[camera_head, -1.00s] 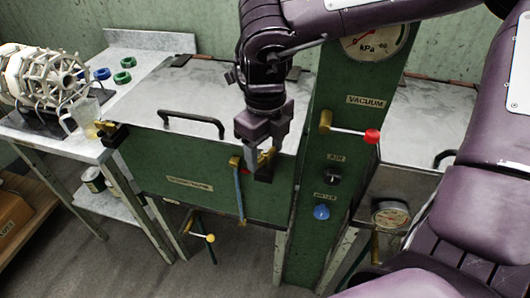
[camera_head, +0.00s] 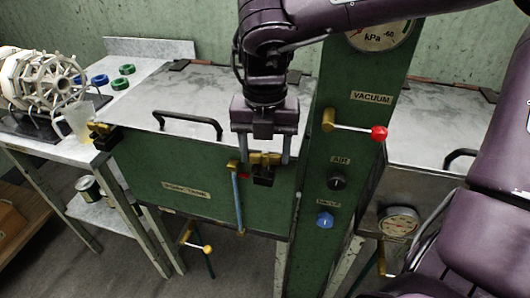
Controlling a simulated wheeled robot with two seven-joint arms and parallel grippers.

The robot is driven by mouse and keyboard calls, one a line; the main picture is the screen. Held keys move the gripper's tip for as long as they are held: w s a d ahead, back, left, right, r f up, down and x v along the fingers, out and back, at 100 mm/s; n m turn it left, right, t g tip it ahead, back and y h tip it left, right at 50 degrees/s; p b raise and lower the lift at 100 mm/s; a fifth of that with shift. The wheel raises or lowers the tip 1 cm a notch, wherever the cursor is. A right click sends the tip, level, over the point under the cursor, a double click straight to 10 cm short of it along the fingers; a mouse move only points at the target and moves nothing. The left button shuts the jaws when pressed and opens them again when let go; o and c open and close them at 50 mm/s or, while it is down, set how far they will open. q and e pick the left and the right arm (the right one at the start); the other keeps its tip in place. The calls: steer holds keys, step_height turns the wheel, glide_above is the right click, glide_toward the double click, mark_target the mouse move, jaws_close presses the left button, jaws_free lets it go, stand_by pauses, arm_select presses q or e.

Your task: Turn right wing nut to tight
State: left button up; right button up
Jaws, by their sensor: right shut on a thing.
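The right wing nut (camera_head: 258,158) is a small brass piece on a black clamp block at the front top edge of the green basin (camera_head: 165,180), near its right end. My right gripper (camera_head: 264,158) points down over it, one finger on each side, and is shut on it. The wings now lie roughly left to right in the picture. The fingers cover part of the nut's ends. A matching left wing nut (camera_head: 99,129) sits on a black clamp at the basin's left corner. My left gripper is not in view.
A green panel (camera_head: 345,150) with a vacuum gauge, a red-knobbed lever (camera_head: 379,133) and dials stands just right of the gripper. A blue-grey rod (camera_head: 237,200) hangs left of it. The lid handle (camera_head: 190,120) rises behind. A glass jug (camera_head: 77,120) stands on the left table.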

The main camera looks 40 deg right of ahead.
mark_target(265, 153)
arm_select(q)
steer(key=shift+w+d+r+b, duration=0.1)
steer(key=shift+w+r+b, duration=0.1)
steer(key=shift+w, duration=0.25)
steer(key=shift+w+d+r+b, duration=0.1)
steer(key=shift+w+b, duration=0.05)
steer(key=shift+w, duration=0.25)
arm_select(e)
steer(key=shift+w+m, duration=0.1)
steer(key=shift+m, duration=0.9)
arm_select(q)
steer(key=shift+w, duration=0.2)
arm_select(e)
steer(key=shift+r, duration=0.1)
steer(key=o, duration=1)
steer(key=shift+r, duration=0.35)
step_height(265, 153, up, 6)
steer(key=shift+r+p, duration=0.2)
steer(key=shift+p, duration=0.4)
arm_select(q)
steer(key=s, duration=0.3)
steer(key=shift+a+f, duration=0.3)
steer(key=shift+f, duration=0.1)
arm_select(e)
steer(key=shift+r, duration=0.3)
